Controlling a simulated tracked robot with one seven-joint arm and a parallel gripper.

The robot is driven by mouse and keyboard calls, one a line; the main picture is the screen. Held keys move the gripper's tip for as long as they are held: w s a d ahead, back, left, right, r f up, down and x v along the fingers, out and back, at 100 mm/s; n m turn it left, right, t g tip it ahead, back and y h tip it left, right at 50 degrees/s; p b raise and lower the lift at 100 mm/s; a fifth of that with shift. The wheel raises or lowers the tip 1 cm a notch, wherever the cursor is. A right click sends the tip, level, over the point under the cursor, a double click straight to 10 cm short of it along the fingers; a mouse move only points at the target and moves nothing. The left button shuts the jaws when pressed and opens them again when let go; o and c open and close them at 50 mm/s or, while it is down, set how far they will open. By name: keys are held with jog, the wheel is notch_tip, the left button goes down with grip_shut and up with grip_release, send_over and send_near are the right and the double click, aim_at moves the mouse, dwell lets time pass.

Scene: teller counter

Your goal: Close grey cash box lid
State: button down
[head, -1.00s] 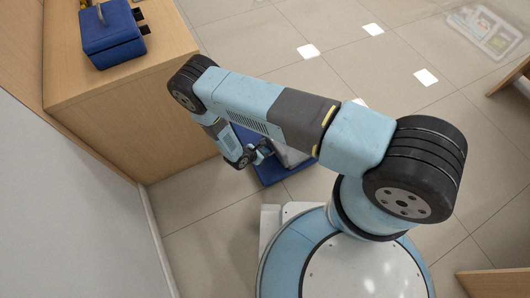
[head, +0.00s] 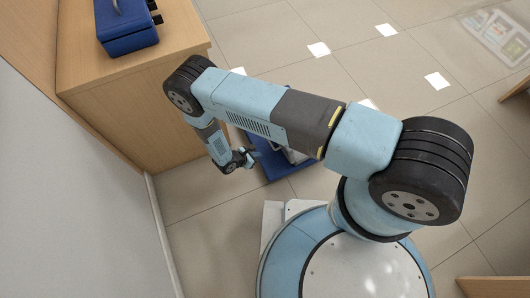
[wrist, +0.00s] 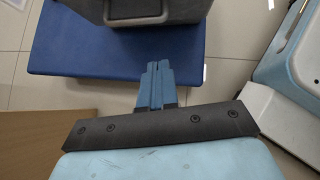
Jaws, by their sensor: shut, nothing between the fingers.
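The grey cash box (wrist: 185,12) is cut off by the top edge of the wrist view, where it stands on a blue platform (wrist: 60,52). In the head view only a small part of the grey box (head: 297,156) shows behind my arm. Whether its lid is up or down cannot be told. My gripper (wrist: 158,68) is shut and empty, its fingertips over the blue platform and pointing toward the box, with a visible gap in the picture. In the head view my gripper (head: 250,157) is left of the box.
A wooden counter (head: 140,85) stands at the left with a blue box (head: 128,35) on it. A grey-white wall (head: 70,190) runs along the left. Tiled floor (head: 290,50) is open beyond the platform. Wooden furniture edges show at the right.

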jog(key=s+a+r, duration=0.2)
jog(key=s+a, duration=0.1)
jog(key=w+d+r+m+g+y, duration=0.3)
jog(key=w+r+m, duration=0.4)
jog(key=m, duration=1.3)
jog(key=shift+w+d+f, duration=0.8)
jog(key=shift+d+f, duration=0.35)
jog(key=shift+f, duration=0.2)
jog(key=shift+w+d+f, duration=0.85)
jog(key=shift+d+f, duration=0.35)
jog(key=shift+f, duration=0.1)
jog(key=shift+w+d+f, duration=0.8)
jog(key=shift+d+f, duration=0.35)
jog(key=shift+f, duration=0.2)
jog(key=shift+d, duration=0.1)
jog(key=shift+w+d+r+g, duration=0.15)
jog(key=shift+w+r+g, duration=0.05)
jog(key=shift+g, duration=0.1)
